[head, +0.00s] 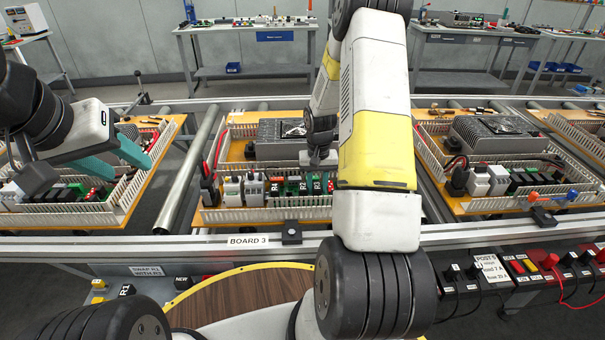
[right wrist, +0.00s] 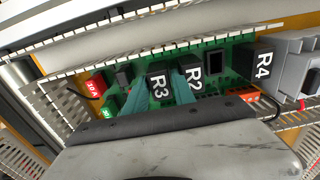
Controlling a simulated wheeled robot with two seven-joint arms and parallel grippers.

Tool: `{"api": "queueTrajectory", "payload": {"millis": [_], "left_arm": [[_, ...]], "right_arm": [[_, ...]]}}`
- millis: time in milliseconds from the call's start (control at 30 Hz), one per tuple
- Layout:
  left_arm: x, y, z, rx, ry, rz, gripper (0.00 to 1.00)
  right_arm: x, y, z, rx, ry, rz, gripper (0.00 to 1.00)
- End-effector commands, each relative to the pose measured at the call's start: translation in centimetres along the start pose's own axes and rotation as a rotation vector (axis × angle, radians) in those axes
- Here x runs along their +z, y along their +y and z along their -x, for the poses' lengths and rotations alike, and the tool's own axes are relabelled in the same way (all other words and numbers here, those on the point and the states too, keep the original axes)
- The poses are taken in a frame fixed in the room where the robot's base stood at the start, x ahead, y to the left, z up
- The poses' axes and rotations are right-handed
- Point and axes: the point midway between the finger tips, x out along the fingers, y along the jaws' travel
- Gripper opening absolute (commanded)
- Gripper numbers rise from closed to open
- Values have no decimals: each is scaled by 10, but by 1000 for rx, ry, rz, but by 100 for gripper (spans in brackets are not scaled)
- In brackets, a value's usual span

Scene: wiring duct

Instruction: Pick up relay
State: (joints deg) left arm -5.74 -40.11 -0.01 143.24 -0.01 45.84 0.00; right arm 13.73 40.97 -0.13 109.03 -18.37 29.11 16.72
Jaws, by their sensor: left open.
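In the right wrist view, black relays R3 (right wrist: 159,87), R2 (right wrist: 192,77) and R4 (right wrist: 263,66) stand in a row on a green circuit board (right wrist: 215,92). My right gripper (right wrist: 160,93) has its teal fingers on either side of R3, with one finger between R3 and R2. I cannot tell whether the fingers press on R3. My left gripper (head: 130,169) is open and empty above the left board.
White slotted ducts (head: 265,215) frame the middle board, with a grey metal unit (head: 280,138) behind the relays. Grey modules (head: 254,188) stand left of R4. A black block (head: 127,290) sits by a label on the lower ledge (head: 150,270).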

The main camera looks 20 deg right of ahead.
Motion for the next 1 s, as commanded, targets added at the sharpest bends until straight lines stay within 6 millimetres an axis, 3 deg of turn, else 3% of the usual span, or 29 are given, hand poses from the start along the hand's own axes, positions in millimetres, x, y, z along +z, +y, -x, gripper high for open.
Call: {"api": "queueTrajectory", "payload": {"millis": [267, 433, 767, 1000], "left_arm": [[0, 0, 0, 0, 0, 0, 47], [0, 0, 0, 0, 0, 0, 47], [0, 0, 0, 0, 0, 0, 47], [0, 0, 0, 0, 0, 0, 47]], "right_arm": [[0, 0, -4, 0, 1, 0, 31], [0, 0, -4, 0, 1, 0, 0], [-1, 0, 1, 0, 2, 0, 0], [-2, 0, 43, 0, 6, -1, 0]]}}
